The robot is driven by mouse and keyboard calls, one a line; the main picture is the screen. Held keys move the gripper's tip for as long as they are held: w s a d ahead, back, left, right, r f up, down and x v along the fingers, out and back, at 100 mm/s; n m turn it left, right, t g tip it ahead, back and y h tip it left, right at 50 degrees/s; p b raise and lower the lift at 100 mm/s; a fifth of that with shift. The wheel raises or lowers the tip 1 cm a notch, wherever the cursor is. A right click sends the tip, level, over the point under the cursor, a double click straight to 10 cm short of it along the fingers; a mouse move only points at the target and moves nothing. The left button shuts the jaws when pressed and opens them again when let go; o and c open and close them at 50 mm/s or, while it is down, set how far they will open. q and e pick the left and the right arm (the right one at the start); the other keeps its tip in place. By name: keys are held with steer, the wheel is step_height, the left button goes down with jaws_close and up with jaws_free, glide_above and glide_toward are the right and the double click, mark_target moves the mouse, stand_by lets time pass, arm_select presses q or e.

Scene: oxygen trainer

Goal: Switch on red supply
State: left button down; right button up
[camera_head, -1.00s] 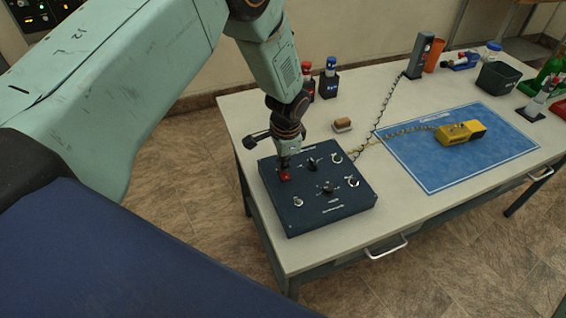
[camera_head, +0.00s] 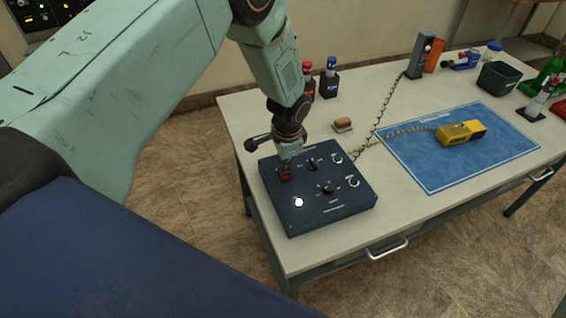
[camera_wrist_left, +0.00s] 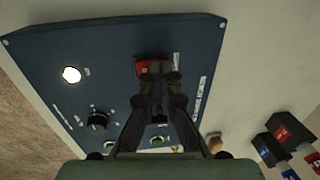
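The red supply switch (camera_head: 285,178) sits at the left of the dark blue control panel (camera_head: 340,212) on the table. My left gripper (camera_head: 286,168) points down at it, with the fingertips at the red part. In the left wrist view, the fingers (camera_wrist_left: 160,72) come close together at the red switch (camera_wrist_left: 143,68) and cover part of it. They look shut and touching it; I see no clear grip around it. A round lamp (camera_head: 298,202) in front of the switch glows bright white, and this lamp (camera_wrist_left: 71,74) also glows in the left wrist view. My right gripper is not in view.
Black knobs (camera_head: 327,188) and other round fittings are on the panel. A blue mat (camera_head: 430,170) with a yellow device (camera_head: 461,132) lies to the right. Two bottles in dark holders (camera_head: 329,85) and a small brown block (camera_head: 343,124) stand behind the panel.

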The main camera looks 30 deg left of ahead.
mark_target(287, 177)
arm_select(q)
steer(key=shift+s+d, duration=0.4)
steer(key=shift+r, duration=0.1)
steer(key=shift+r+p, duration=0.45)
steer(key=shift+p, duration=0.15)
steer(key=r+p, duration=0.2)
steer(key=r, duration=0.2)
steer(key=shift+s+d+r+p, duration=0.15)
steer(key=shift+d+p, duration=0.1)
steer(key=shift+p, duration=0.15)
step_height(287, 177, up, 9)
steer(key=shift+s+d+b, duration=0.35)
steer(key=shift+s, duration=0.1)
steer(key=shift+w+f, duration=0.15)
steer(key=shift+f, duration=0.05)
